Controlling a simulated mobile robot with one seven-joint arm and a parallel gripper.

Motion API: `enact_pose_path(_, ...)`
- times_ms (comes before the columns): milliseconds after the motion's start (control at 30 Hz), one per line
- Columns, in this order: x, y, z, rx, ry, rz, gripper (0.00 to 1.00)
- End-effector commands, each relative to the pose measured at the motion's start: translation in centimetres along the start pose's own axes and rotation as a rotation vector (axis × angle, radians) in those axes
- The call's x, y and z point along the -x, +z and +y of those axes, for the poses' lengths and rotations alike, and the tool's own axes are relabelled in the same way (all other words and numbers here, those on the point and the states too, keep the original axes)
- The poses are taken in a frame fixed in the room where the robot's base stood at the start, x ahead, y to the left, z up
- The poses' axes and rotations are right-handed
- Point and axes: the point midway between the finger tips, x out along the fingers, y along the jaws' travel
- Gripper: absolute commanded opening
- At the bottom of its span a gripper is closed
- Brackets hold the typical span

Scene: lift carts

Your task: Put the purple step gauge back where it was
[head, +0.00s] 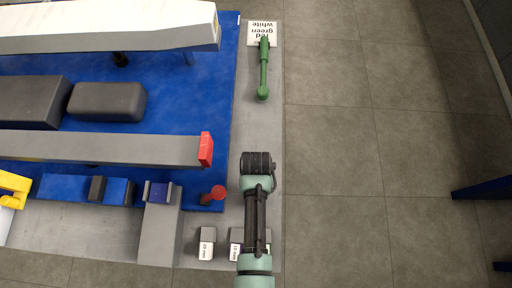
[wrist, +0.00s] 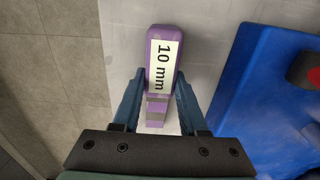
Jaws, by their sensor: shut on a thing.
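The purple step gauge (wrist: 154,92) shows in the wrist view, with a pale label reading "10 mm" facing up and purple and grey steps at its lower end. My gripper (wrist: 160,78) has its two blue fingers on either side of the gauge and is shut on it. The gauge is over the light grey strip; I cannot tell whether it touches it or hangs above. In the head view my arm's dark wrist end hides the fingers and the gauge.
Labelled grey blocks (head: 207,236) stand on the grey strip (head: 262,125) near my arm. A green tool (head: 264,70) and a white word card (head: 262,33) lie at its far end. The blue lift base (head: 215,100) with a red-ended beam (head: 206,150) is left; open tiled floor is right.

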Motion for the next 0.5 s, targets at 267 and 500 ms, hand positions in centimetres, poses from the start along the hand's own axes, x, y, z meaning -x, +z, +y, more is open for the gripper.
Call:
enact_pose_path(267, -0.31, 0.03, 0.01, 0.000, 0.000, -0.001, 0.57)
enact_pose_path(500, -0.29, 0.04, 0.01, 0.000, 0.000, -0.001, 0.72)
